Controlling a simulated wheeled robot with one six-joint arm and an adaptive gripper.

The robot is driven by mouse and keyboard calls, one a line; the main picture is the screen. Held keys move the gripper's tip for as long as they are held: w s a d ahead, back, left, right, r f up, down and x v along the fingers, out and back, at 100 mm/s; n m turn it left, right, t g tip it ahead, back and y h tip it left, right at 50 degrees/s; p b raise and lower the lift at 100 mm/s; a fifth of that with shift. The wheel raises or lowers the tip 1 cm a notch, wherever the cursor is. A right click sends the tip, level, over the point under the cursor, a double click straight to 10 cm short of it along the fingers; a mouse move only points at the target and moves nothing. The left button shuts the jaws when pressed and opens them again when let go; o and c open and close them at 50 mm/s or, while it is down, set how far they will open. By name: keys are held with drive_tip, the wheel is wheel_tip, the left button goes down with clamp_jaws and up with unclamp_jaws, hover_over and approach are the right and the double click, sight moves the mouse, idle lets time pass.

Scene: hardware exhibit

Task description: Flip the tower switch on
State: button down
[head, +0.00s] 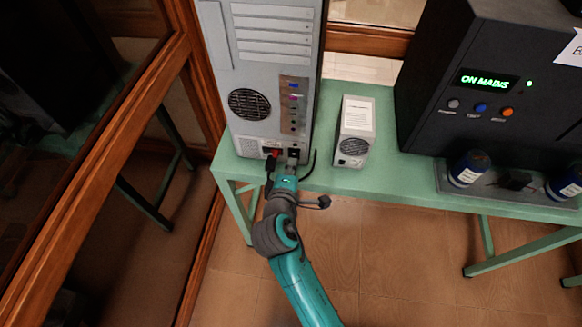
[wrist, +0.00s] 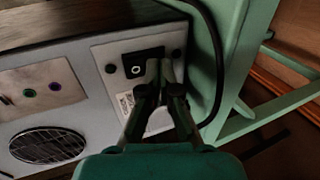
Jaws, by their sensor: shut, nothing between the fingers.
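The grey computer tower (head: 270,60) stands on the green table with its back panel facing me. In the wrist view, a black rocker switch (wrist: 143,62) with a light mark sits on a pale plate of the tower (wrist: 110,52). My gripper (head: 291,160) is at the lower right of the tower's back panel. In the wrist view my gripper (wrist: 165,70) is shut and empty, its fingertips just beside the switch and overlapping its lower right edge. I cannot tell whether they touch it, or which way the rocker is set.
A small white-grey box (head: 355,132) with a label stands right of the tower on the green table (head: 375,178). A dark unit (head: 490,90) reading "ON MAINS" is further right. A black cable (wrist: 215,60) runs beside the switch plate. A wood-framed glass case (head: 180,100) is at left.

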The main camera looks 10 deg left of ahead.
drive_tip(key=shift+w+f, duration=0.2)
drive_tip(key=shift+w, duration=0.1)
drive_tip(key=shift+r, duration=0.1)
drive_tip(key=shift+r, duration=0.75)
drive_tip(key=shift+s, duration=0.15)
